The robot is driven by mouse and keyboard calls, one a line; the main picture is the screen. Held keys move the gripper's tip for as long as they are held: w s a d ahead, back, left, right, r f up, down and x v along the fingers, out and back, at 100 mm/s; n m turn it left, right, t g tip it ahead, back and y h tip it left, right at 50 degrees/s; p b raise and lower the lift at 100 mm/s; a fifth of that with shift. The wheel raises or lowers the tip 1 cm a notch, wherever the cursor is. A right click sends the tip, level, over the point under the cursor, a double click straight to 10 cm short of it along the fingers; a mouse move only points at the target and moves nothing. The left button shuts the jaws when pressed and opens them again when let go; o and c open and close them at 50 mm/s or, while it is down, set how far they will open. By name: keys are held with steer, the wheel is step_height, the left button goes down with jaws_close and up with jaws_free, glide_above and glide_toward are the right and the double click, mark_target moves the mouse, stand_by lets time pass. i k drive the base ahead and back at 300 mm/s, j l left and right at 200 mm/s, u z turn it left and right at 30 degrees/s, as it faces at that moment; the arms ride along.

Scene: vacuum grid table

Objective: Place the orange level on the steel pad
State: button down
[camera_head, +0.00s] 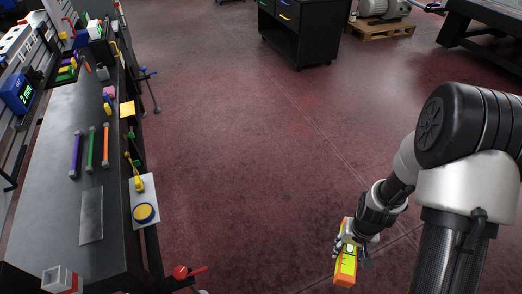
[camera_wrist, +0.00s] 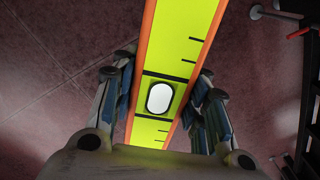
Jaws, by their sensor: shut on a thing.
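The orange level (camera_head: 346,265), with a yellow-green face, is held by my gripper (camera_head: 352,243) over the open floor at the lower right of the head view. In the wrist view the level (camera_wrist: 180,50) runs between the two fingers of my gripper (camera_wrist: 163,100), its pale vial window near them. The fingers are shut on its sides. The steel pad (camera_head: 91,215) is a flat grey plate on the dark workbench (camera_head: 62,130) at the left of the head view. The level is well apart from the pad.
Purple, green and orange bars (camera_head: 91,148) lie on the bench behind the pad. A plate with a yellow round button (camera_head: 144,212) sticks out at the bench edge, and a red-handled vise part (camera_head: 183,271) is below. Open floor (camera_head: 240,150) separates bench and arm.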

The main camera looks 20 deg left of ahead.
mark_target(91, 212)
steer(key=i+j+u, duration=0.15)
steer(key=i+u, duration=0.8)
steer(key=i, duration=0.15)
steer(key=i+l+u, duration=0.25)
steer(key=i+u, duration=0.2)
steer(key=i+j+u, duration=0.15)
steer(key=u, duration=0.3)
steer(key=i+u, duration=0.3)
steer(key=u, duration=0.2)
steer(key=i+u, duration=0.25)
steer(key=u, duration=0.2)
steer(key=i+l+u, duration=0.15)
steer(key=u, duration=0.3)
steer(key=i+u, duration=0.2)
steer(key=u, duration=0.2)
steer(key=i+u, duration=0.25)
steer(key=u, duration=0.15)
steer(key=i+l+u, duration=0.2)
steer(key=u, duration=0.65)
